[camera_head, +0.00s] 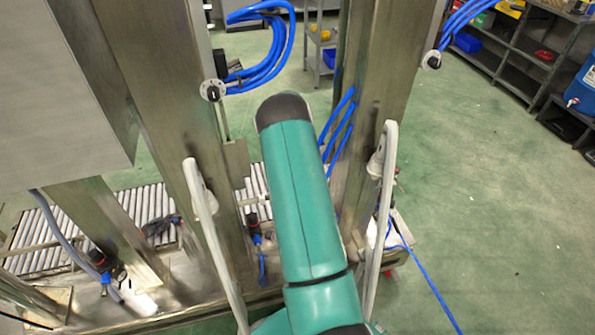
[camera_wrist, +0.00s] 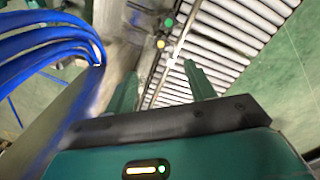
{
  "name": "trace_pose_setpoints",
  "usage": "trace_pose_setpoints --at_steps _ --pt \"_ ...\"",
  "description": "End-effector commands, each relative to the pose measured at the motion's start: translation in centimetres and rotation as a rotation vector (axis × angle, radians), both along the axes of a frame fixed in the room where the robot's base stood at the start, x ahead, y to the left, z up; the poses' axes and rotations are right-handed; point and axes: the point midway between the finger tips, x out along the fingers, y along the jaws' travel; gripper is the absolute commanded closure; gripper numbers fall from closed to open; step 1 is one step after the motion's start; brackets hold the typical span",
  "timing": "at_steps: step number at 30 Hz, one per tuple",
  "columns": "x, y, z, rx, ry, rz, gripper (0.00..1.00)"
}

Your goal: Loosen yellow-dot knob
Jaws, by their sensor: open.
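In the wrist view a small yellow dot (camera_wrist: 160,44) shows beyond my fingertips, close to a metal post. A green dot (camera_wrist: 168,22) sits just above it. The knob's shape around the yellow dot is too blurred to tell. My gripper (camera_wrist: 161,70) is open and empty, its two green fingers apart and pointing toward the dots without visible contact. In the head view my green arm hides the gripper. Two black knobs on pale round dials show on the metal posts, a left knob (camera_head: 213,91) and a right knob (camera_head: 432,60); no yellow dot is readable on either.
Coiled blue hoses (camera_head: 268,50) hang from the left post; blue hoses (camera_wrist: 50,45) also lie left of my gripper in the wrist view. Pale handles (camera_head: 383,215) flank my arm. A roller conveyor (camera_head: 88,222) runs low behind the posts. Green floor (camera_head: 480,190) is clear at right.

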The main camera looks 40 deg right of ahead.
Motion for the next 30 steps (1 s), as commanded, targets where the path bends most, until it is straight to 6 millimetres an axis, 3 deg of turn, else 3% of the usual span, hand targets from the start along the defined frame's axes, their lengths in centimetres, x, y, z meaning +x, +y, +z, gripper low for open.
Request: trace_pose_setpoints --at_steps 8,18,22,26,30 --pt "0.0 0.0 0.0 -0.001 0.0 -0.034 0.45" --pt "0.3 -0.2 0.0 -0.002 0.0 -0.534 0.45" --pt "0.3 -0.3 -0.1 -0.002 0.001 -0.625 0.45" --pt "0.3 -0.2 -1.2 -0.001 0.003 -0.634 0.45" --pt "0.2 -0.3 -3.4 -0.001 0.004 -0.633 0.45"
